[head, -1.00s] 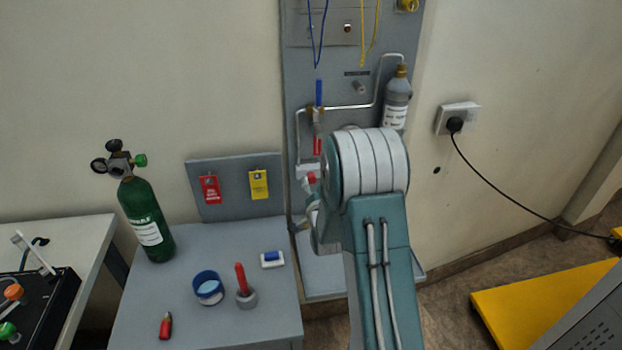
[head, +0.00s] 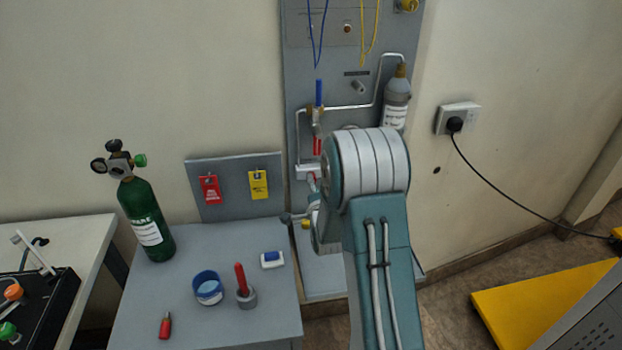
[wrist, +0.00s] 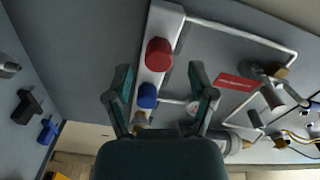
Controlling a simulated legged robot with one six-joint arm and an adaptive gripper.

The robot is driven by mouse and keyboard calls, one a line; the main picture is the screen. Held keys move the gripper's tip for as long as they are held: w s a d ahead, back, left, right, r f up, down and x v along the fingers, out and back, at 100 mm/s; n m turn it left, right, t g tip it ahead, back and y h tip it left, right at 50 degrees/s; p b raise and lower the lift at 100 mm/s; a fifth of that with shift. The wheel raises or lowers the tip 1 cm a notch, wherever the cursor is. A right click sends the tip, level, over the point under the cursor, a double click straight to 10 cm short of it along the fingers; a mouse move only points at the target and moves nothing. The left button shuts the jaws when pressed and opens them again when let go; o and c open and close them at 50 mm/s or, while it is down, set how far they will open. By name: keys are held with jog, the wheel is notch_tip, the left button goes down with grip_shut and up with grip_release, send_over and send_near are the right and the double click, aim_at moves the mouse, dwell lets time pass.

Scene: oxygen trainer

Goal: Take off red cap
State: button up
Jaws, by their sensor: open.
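The red cap (wrist: 159,52) shows in the wrist view on a white bar of the grey panel (wrist: 90,50). A blue cap (wrist: 148,95) sits on the same bar, nearer my gripper. My gripper (wrist: 160,80) is open, with one finger on each side of the line of caps. The red cap is just beyond the fingertips, and nothing is held. In the head view my arm hides most of the gripper and the lower panel, and the red cap cannot be made out clearly there.
Pipes, a red label (wrist: 236,82) and a grey bottle (head: 397,98) are on the panel. The table at left holds a green cylinder (head: 147,220), a blue-rimmed cup (head: 208,287) and a red-handled tool (head: 242,285). Red (head: 210,189) and yellow tags (head: 258,184) hang behind.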

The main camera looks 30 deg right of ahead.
jog(key=shift+m, duration=1.7)
jog(key=m, duration=0.3)
jog(key=shift+m, duration=0.3)
jog(key=shift+d+m, duration=0.1)
jog(key=shift+m, duration=1.5)
